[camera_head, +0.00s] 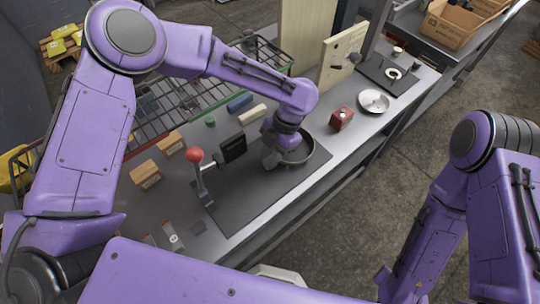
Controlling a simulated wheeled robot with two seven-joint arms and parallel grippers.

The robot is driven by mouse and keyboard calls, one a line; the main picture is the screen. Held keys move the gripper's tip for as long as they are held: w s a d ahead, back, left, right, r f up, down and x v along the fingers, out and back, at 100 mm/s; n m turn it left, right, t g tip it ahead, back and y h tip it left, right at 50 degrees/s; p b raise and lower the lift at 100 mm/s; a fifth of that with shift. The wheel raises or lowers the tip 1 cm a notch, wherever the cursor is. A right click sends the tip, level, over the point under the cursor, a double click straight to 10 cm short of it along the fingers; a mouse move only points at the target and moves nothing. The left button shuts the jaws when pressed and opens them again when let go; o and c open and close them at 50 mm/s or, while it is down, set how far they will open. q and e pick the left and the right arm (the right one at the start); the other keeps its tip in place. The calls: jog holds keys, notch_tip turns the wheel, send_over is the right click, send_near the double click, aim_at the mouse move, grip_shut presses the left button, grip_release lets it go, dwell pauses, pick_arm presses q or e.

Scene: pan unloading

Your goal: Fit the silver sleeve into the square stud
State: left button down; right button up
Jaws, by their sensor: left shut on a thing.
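My left gripper (272,158) points down at the left side of a round dark pan (301,149) on the dark mat. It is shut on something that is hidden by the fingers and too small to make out. I cannot make out a silver sleeve or a square stud for certain. A white ring-shaped piece (393,73) lies on a small dark mat (378,67) at the far end of the bench. My right arm is at the right, and its gripper is not in view.
A red-knobbed lever (195,155) and a dark block (232,148) stand left of the gripper. Wooden blocks (146,174) and a wire rack (165,105) line the back. The mat's front (240,205) is clear.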

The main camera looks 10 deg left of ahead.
pick_arm(q)
jog(key=c, duration=0.9)
grip_release()
jog(key=b+v, duration=0.2)
jog(key=v, duration=0.8)
jog(key=shift+w+r, duration=0.1)
jog(key=shift+r, duration=0.15)
jog(key=shift+d, duration=0.1)
